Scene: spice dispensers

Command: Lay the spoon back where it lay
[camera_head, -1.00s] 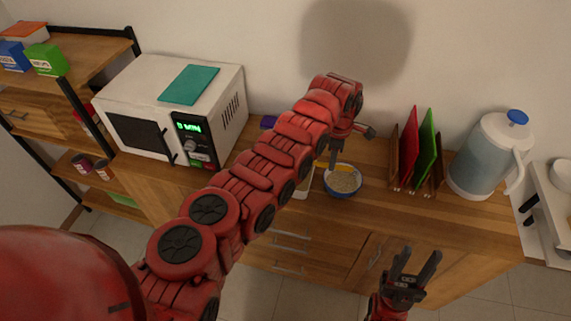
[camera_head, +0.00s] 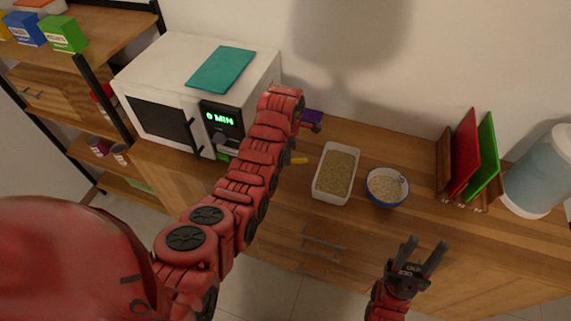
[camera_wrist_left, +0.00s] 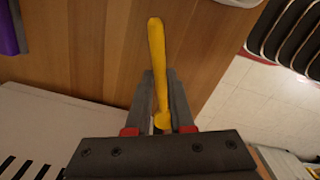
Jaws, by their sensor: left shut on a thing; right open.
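The yellow spoon (camera_wrist_left: 157,55) is held between the fingers of my left gripper (camera_wrist_left: 160,88) in the left wrist view, over the wooden counter. I cannot tell whether the spoon touches the counter. My right gripper (camera_head: 416,255) is open and empty in front of the counter.
A white container (camera_head: 322,196) of brownish grains and a blue-rimmed bowl (camera_head: 374,196) of pale grains stand to the right. The microwave (camera_head: 158,125) is left, close to my arm. A purple object (camera_head: 313,115) lies behind. A rack with red and green boards (camera_head: 486,150) stands further right.

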